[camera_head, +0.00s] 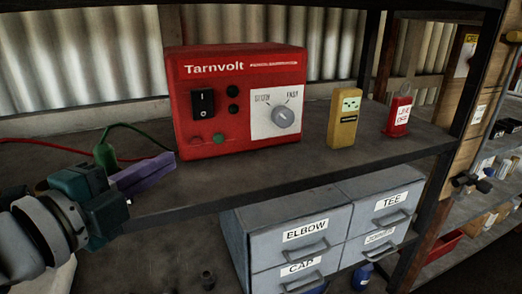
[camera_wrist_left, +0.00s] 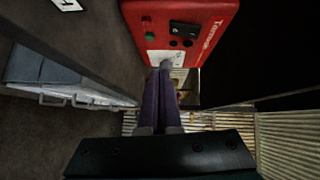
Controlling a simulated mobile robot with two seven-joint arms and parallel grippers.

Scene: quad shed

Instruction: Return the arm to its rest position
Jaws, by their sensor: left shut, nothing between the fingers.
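My left gripper (camera_head: 146,176) comes in from the left in the head view, in front of the shelf edge. Its purple fingers are shut with nothing between them. In the left wrist view the shut fingers (camera_wrist_left: 160,98) overlap the lower part of the red Tarnvolt box (camera_wrist_left: 185,28); I cannot tell there how far apart they are. In the head view that box (camera_head: 235,70) stands upright on the shelf, right of and behind my fingertips, with a gap between. It has a black rocker switch (camera_head: 203,104) and a grey dial (camera_head: 283,117). My right gripper is not in view.
Green and red cables (camera_head: 135,128) lie behind my gripper. Grey labelled drawers (camera_head: 318,232) sit below. A dark post (camera_head: 462,110) rises at the right.

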